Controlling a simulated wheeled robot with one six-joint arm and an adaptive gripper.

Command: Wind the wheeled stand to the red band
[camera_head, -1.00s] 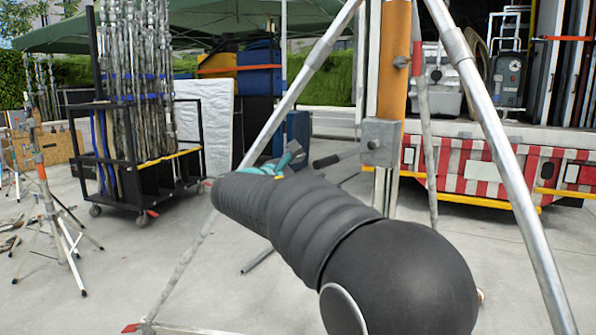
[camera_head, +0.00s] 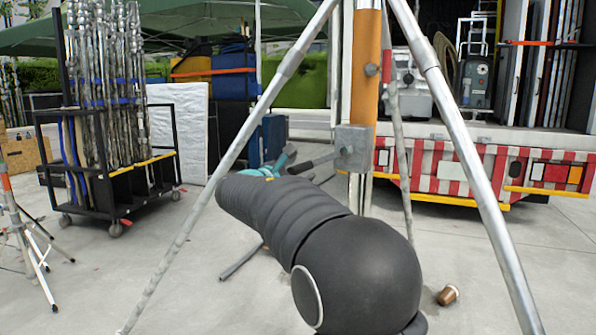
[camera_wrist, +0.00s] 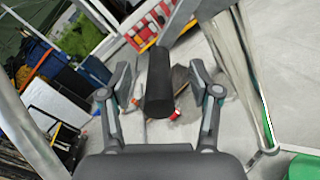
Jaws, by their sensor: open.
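The wheeled stand has pale metal legs and an upright column with an orange section (camera_head: 365,70). A grey gear box (camera_head: 354,147) sits on the column, with a crank whose dark grip (camera_head: 312,162) points left. My gripper (camera_head: 281,163) is at the free end of that grip, partly hidden behind my arm. In the wrist view, the black grip (camera_wrist: 158,85) lies between the two spread fingers of my gripper (camera_wrist: 160,92), with gaps on both sides. I cannot make out a red band on the column. The stand's wheels are not clearly visible.
A silver stand leg (camera_head: 465,140) slopes down to the right of my arm. A black cart of poles (camera_head: 120,185) stands at the left, beside a smaller tripod (camera_head: 25,235). A truck with a striped rear (camera_head: 480,170) is behind. A brown cup (camera_head: 448,295) lies on the pavement.

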